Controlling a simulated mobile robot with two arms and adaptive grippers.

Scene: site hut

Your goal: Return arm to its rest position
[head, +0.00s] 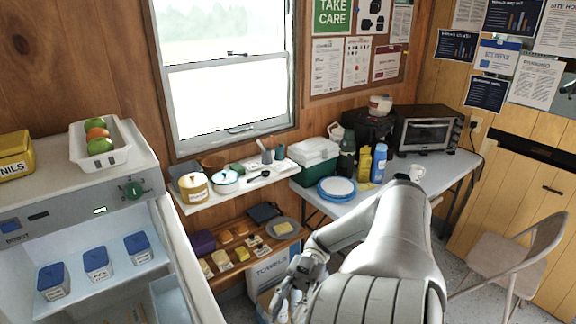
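One of my arms (385,235), light grey, comes in from the bottom right and fills the lower middle of the head view. It looks like my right arm. Its elbow is raised in front of the folding table, and its forearm bends back down to the left. Its gripper (285,296) hangs low, in front of the wall shelves and near a white box marked TOWELS (270,270). The fingers are small and partly hidden, so their opening is unclear. No held object shows. My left gripper is not in view.
An open fridge (80,225) stands at left, with a fruit tray (101,157) on top. Wall shelves (240,187) hold pots and food. The folding table (325,205) carries a toaster oven (428,135), bottles and plates. A folding chair (513,252) stands at right.

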